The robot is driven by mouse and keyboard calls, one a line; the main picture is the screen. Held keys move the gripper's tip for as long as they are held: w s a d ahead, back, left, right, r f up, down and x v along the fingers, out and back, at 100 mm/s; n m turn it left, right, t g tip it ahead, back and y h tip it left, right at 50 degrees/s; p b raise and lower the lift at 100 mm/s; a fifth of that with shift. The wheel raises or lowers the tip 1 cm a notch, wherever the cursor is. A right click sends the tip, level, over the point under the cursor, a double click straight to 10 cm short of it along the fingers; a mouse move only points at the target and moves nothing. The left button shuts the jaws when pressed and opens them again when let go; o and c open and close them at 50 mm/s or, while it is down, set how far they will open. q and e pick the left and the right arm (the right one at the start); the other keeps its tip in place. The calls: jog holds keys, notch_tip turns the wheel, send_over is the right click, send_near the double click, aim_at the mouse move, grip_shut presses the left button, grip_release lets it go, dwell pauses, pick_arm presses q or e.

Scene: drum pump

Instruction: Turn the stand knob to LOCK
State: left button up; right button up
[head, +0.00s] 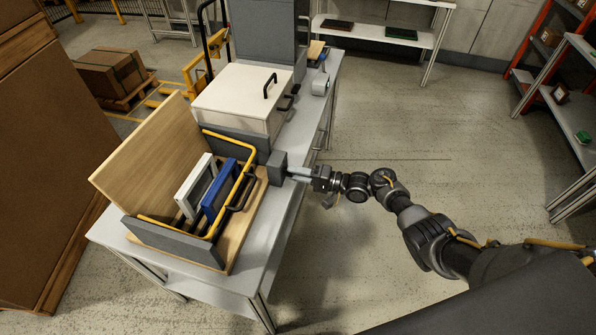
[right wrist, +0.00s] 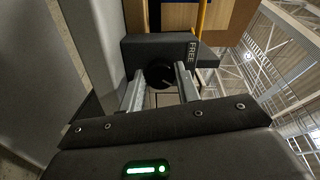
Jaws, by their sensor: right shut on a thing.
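The dark round stand knob (right wrist: 158,74) sits on the face of a dark grey block (right wrist: 140,48) in the right wrist view. The word FREE is printed on the block to the right of the knob; I cannot read a LOCK label. In the head view the block (head: 277,167) is at the right side of the wooden stand (head: 243,232), and the knob is hidden. My right gripper (head: 293,173) reaches it from the right. In the right wrist view its two metal fingers (right wrist: 160,84) are on either side of the knob, shut on it. My left gripper is not in view.
The stand holds a white frame (head: 187,205) and a blue frame (head: 210,212) behind a yellow bar (head: 232,137). A white-topped box (head: 238,92) with dark handles stands behind it on the grey table (head: 285,215). The floor right of the table is open.

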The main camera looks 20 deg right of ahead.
jog(key=shift+m+p, duration=0.3)
jog(key=shift+m, duration=0.8)
jog(key=shift+s, duration=0.1)
jog(key=o, duration=1)
jog(key=v, duration=1)
jog(key=shift+s+d, duration=0.25)
jog(key=shift+d, duration=0.05)
